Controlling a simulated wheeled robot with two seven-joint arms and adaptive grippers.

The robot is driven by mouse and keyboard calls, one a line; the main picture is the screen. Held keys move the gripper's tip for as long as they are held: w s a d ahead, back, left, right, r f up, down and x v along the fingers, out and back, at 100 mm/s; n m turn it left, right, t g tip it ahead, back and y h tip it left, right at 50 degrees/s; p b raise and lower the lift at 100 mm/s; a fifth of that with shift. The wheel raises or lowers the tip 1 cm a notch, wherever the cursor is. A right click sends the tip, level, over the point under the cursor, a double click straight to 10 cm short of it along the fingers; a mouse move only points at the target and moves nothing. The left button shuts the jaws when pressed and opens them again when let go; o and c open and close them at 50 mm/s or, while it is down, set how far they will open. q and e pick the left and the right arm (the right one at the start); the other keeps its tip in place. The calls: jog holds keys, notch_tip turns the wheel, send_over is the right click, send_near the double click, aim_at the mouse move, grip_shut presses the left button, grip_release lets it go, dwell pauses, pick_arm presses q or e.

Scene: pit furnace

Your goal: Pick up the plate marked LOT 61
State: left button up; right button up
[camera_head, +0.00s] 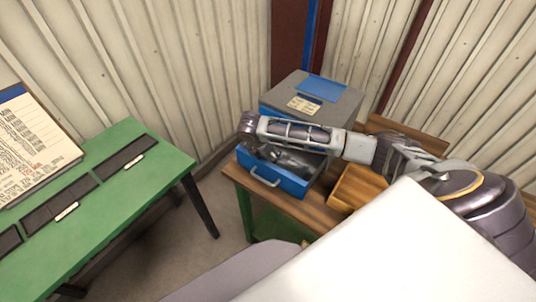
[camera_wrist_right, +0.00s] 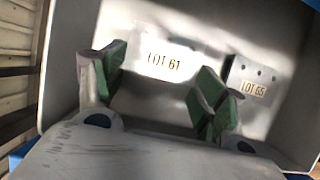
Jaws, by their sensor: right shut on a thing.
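The plate marked LOT 61 (camera_wrist_right: 165,62) is a pale, bright plate with dark lettering, in the right wrist view. It lies between the green-padded fingers of my right gripper (camera_wrist_right: 160,88), which is shut on it. In the head view my right gripper (camera_head: 284,158) reaches down into the open blue drawer (camera_head: 277,184), and its fingertips and the plate cannot be made out there. A second plate, marked LOT 65 (camera_wrist_right: 251,90), is grey with small dark holes and lies to the right of the right finger, inside the same drawer. My left gripper is not in view.
The drawer belongs to a grey and blue cabinet (camera_head: 335,101) on a wooden-topped bench (camera_head: 308,214). An orange-brown wooden box (camera_head: 355,188) stands right of the drawer. A green table (camera_head: 128,190) with dark slotted strips and a sheet board (camera_head: 35,145) stands left, with floor between.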

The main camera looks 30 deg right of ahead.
jog(key=shift+r, duration=0.15)
jog(key=shift+s+d+r, duration=0.1)
jog(key=shift+s+r, duration=0.05)
notch_tip(320, 180, up, 10)
jog(key=r, duration=0.1)
jog(key=s+d+b, duration=0.1)
jog(key=s+d, duration=0.1)
jog(key=s, duration=0.7)
jog(key=s+d+b, duration=0.1)
jog(key=s+d, duration=0.2)
jog(key=s, duration=0.6)
jog(key=shift+s+d, duration=0.3)
jog(key=shift+s+f, duration=0.1)
dwell(0.4)
